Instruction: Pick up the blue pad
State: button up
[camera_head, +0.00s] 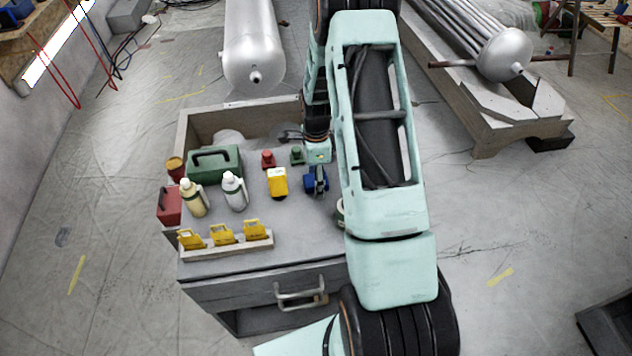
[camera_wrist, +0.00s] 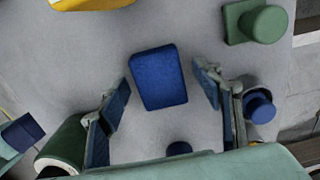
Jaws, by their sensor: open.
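The blue pad (camera_wrist: 158,77) is a dark blue rounded block lying on the grey worktop in the wrist view. My gripper (camera_wrist: 162,80) is open, with one blue-lined finger to the left and one to the right of the pad. Gaps show between the pad and both fingers, so nothing is held. In the head view my gripper (camera_head: 319,178) points down over the worktop right of a yellow item. Blue shows beside it there, but I cannot clearly separate pad from fingers.
A green knobbed block (camera_wrist: 262,22) and a blue round knob (camera_wrist: 260,105) lie to the right. A dark green cylinder (camera_wrist: 65,148) is lower left. The yellow item (camera_head: 278,182), bottles (camera_head: 234,191), green case (camera_head: 214,165) and yellow-item rack (camera_head: 227,246) share the worktop.

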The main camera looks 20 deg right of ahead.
jog(key=c, duration=1.2)
jog(key=shift+r, duration=0.1)
jog(key=shift+c, duration=0.2)
jog(key=shift+r, duration=0.45)
notch_tip(320, 180, up, 2)
jog(key=shift+r, duration=0.2)
jog(key=s+a+r+b, duration=0.1)
jog(key=s+a+r, duration=0.3)
jog(key=s+r, duration=0.5)
jog(key=shift+s+r, duration=0.25)
jog(key=shift+s, duration=1.95)
jog(key=shift+a, duration=0.1)
